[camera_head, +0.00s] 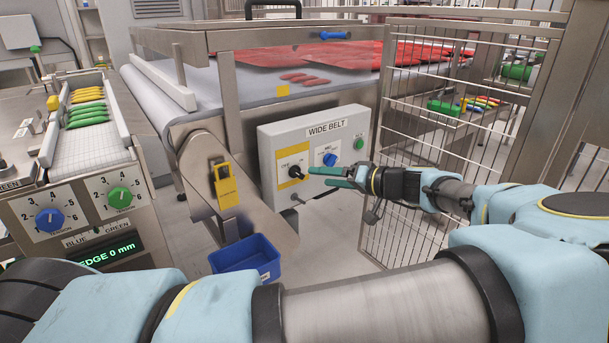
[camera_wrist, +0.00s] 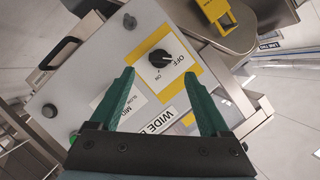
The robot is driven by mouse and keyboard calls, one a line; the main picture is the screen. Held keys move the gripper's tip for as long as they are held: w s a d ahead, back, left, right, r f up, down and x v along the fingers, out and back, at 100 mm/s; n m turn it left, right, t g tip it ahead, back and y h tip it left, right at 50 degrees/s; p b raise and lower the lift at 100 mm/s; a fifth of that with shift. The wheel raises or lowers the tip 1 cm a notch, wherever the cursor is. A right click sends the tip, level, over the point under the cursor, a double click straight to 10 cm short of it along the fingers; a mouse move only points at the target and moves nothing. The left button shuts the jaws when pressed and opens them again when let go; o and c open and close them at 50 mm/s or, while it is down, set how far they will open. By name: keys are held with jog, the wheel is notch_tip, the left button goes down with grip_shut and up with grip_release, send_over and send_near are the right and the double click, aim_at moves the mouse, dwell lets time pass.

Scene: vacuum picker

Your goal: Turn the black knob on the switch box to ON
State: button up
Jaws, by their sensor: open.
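The switch box is a grey panel (camera_head: 273,150) labelled WIDE BELT, on the side of the belt machine. Its black knob (camera_head: 295,172) sits on a yellow-edged plate at the box's left. In the wrist view the knob (camera_wrist: 160,58) lies just beyond and between my fingertips, with OFF and ON printed beside it. Its pale mark seems to face the OFF side. My gripper (camera_head: 318,177) has green fingers, spread apart and empty, pointing at the knob from the right. The wrist view shows both fingers of the gripper (camera_wrist: 160,74) with a gap between them; contact with the knob is not visible.
A blue knob (camera_head: 330,160) and a green button (camera_head: 359,144) are on the same box. A small grey lever (camera_head: 298,198) sits below the black knob. A wire fence (camera_head: 420,150) stands at right.

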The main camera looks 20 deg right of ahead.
aim_at(301, 175)
jog(key=x, duration=0.7)
jog(key=shift+w+a+f, duration=0.1)
jog(key=shift+w+a, duration=0.05)
jog(key=shift+w, duration=0.05)
jog(key=shift+c, duration=0.2)
grip_shut()
